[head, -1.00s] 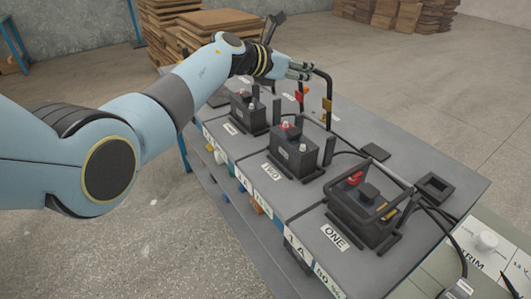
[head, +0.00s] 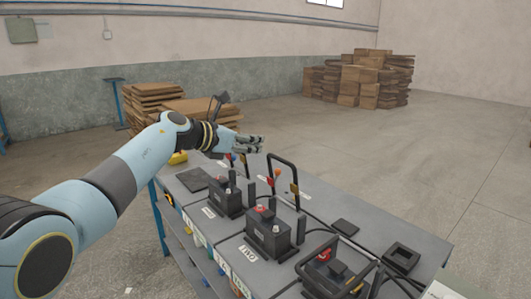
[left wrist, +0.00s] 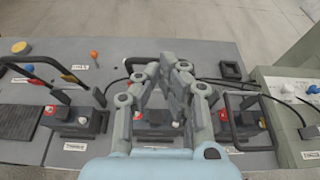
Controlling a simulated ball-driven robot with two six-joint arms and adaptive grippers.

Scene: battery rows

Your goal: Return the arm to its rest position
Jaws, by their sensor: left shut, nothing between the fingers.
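My left gripper (head: 256,143) is stretched out over the far part of the grey workbench in the head view. In the left wrist view my left gripper (left wrist: 172,68) hangs above the bench with its fingers together and nothing held. Below it are the dark battery blocks in a row: the one labelled TWO (head: 268,235), one further back (head: 226,197) and a near one (head: 328,275) with a black handle frame. The wrist view also shows the block labelled THREE (left wrist: 76,125), left of the gripper. My right gripper is not in view.
Tall black bent handles (head: 284,160) rise from the bench close to my left gripper. Stacked brown boards (head: 155,98) stand behind. The floor at right is clear.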

